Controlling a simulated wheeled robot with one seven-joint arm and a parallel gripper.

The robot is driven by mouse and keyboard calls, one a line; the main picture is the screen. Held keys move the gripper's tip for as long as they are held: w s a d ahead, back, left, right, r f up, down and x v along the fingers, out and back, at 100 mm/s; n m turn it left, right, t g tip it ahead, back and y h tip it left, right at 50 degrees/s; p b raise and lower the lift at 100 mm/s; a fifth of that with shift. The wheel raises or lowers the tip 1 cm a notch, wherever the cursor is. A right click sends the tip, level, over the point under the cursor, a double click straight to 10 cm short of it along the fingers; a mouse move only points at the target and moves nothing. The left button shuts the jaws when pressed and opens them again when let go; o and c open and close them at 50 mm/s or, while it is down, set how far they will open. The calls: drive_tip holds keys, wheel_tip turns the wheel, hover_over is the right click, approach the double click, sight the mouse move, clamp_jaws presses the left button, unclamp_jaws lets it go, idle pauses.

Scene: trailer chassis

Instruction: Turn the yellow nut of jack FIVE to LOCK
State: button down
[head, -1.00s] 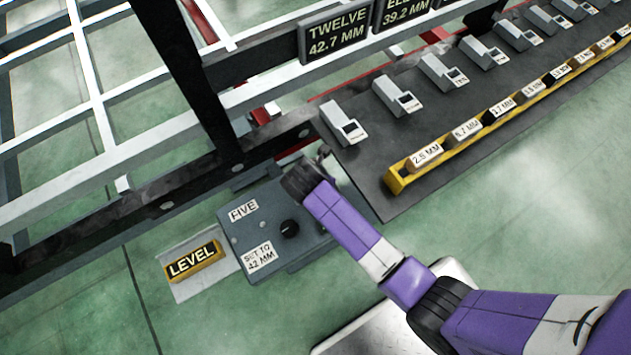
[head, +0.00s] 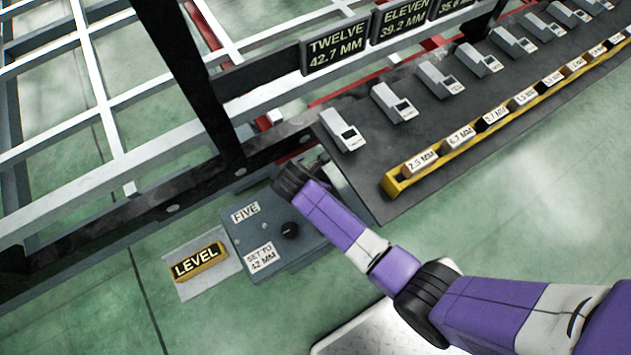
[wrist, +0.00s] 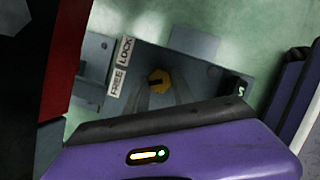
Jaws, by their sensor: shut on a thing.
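Jack FIVE is a blue-grey box (head: 272,226) on the floor under the chassis rail in the head view, with FIVE and SET TO 42 MM labels and a black knob (head: 289,230). The yellow nut (wrist: 159,81) shows in the wrist view on the jack's grey face, beside a white FREE / LOCK label (wrist: 121,67). My gripper (wrist: 160,90) is shut on the nut, its thin grey fingers reaching it from below in that view. In the head view my purple arm's dark wrist end is over the jack's far right part and hides the nut and fingertips.
A yellow LEVEL block (head: 198,263) sits on a light plate left of the jack. A dark bench (head: 400,175) with several grey devices and a yellow rack (head: 396,184) of labelled blocks stands to the right. The chassis rail (head: 150,212) runs close behind the jack.

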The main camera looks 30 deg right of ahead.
drive_tip(key=m+g+p, duration=0.1)
drive_tip(key=m, duration=0.1)
drive_tip(key=shift+w+r+m+p, duration=0.1)
drive_tip(key=shift+r+m+p, duration=0.05)
drive_tip(key=shift+m+p, duration=0.25)
drive_tip(key=m, duration=0.1)
drive_tip(key=m+g, duration=0.1)
drive_tip(key=m, duration=0.1)
drive_tip(key=shift+w+m+g+h+p, duration=0.1)
drive_tip(key=shift+m+g+h+p, duration=0.2)
drive_tip(key=m, duration=0.2)
drive_tip(key=m+g, duration=0.1)
drive_tip(key=m, duration=0.1)
drive_tip(key=shift+w+f+g, duration=0.1)
drive_tip(key=shift+f+g, duration=0.1)
drive_tip(key=shift+g, duration=0.1)
drive_tip(key=shift+m+g+y+b, duration=0.4)
drive_tip(key=shift+m+g+b, duration=0.1)
drive_tip(key=shift+m, duration=0.9)
drive_tip(key=c, duration=1.1)
unclamp_jaws()
drive_tip(key=shift+o, duration=0.2)
